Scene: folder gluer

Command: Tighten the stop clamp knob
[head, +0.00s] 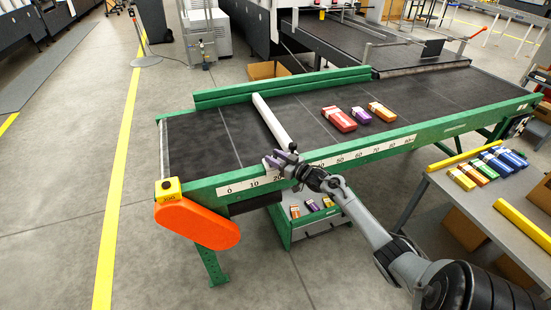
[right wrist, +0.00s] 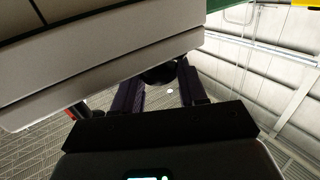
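The white stop bar (head: 270,122) lies across the dark belt of the green-framed conveyor. Its near end is at the front rail, just past the 20 mark on the scale. My right gripper (head: 279,158) is at this end and hides the clamp in the head view. In the right wrist view its two purple-dark fingers (right wrist: 158,92) are apart. A dark round knob (right wrist: 160,74) shows between their tips, under the pale bar (right wrist: 110,72). Whether the fingers touch the knob cannot be made out. My left gripper is in neither view.
Red, purple and orange cartons (head: 339,119) lie on the belt right of the bar. An orange guard (head: 197,222) and yellow button box (head: 168,189) are at the conveyor's left end. A grey table (head: 452,204) with several cartons stands at right. A lower tray (head: 314,228) holds more cartons.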

